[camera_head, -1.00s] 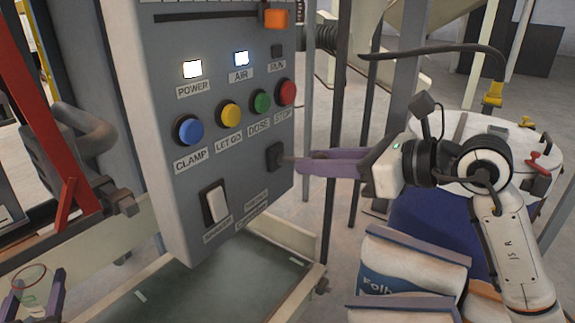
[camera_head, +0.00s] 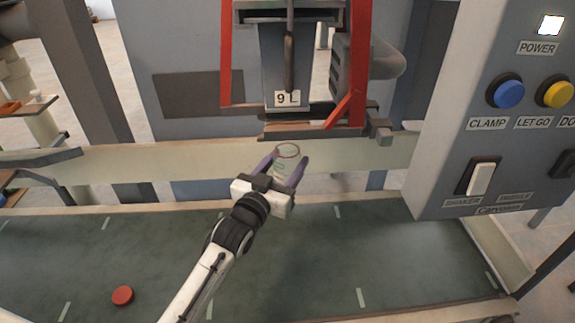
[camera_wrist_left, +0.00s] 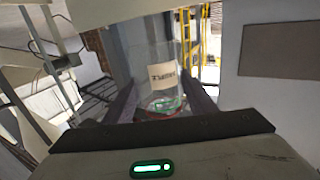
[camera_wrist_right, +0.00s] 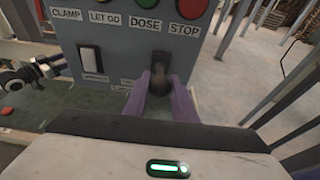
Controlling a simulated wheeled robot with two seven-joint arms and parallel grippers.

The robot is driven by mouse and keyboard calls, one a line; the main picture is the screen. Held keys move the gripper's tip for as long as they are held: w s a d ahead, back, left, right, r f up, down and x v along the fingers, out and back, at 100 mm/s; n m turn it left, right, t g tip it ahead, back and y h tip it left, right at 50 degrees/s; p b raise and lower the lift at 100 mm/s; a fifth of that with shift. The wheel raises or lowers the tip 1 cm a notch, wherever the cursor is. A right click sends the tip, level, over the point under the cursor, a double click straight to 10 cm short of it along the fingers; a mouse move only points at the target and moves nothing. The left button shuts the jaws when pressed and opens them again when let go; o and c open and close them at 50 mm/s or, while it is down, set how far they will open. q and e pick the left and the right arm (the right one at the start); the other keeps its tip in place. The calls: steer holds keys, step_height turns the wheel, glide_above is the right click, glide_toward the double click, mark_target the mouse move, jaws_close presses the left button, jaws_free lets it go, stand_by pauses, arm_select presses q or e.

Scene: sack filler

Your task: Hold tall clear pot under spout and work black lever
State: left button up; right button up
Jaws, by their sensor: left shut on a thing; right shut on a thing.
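The tall clear pot (camera_head: 287,153) is upright in my left gripper (camera_head: 282,172), whose purple fingers are shut around it. In the left wrist view the pot (camera_wrist_left: 160,62) shows a pale label. In the head view it appears just below the grey "9 L" chute (camera_head: 286,75); I cannot tell if it is directly beneath the opening. The black lever (camera_wrist_right: 160,84) is on the grey panel below the DOSE and STOP labels. My right gripper (camera_wrist_right: 160,92) is shut on its knob. The right gripper is outside the head view.
The grey panel (camera_head: 450,110) with coloured buttons and a white shaker switch (camera_head: 480,178) stands at right. Red bars (camera_head: 240,60) and a dark clamp bar frame the chute. A green belt (camera_head: 290,260) runs below, mostly clear, with a red disc (camera_head: 122,295) on it.

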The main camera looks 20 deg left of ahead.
steer(key=shift+s+f, duration=0.15)
steer(key=shift+f, duration=1.75)
steer(key=shift+r, duration=0.1)
steer(key=shift+w+r, duration=0.2)
steer(key=shift+r, duration=1.7)
steer(key=o, duration=0.8)
steer(key=shift+s+d, duration=0.2)
steer(key=shift+s, duration=0.15)
steer(key=v, duration=0.8)
steer(key=shift+s+d+f, duration=0.1)
steer(key=shift+s+f, duration=0.15)
steer(key=shift+s, duration=0.1)
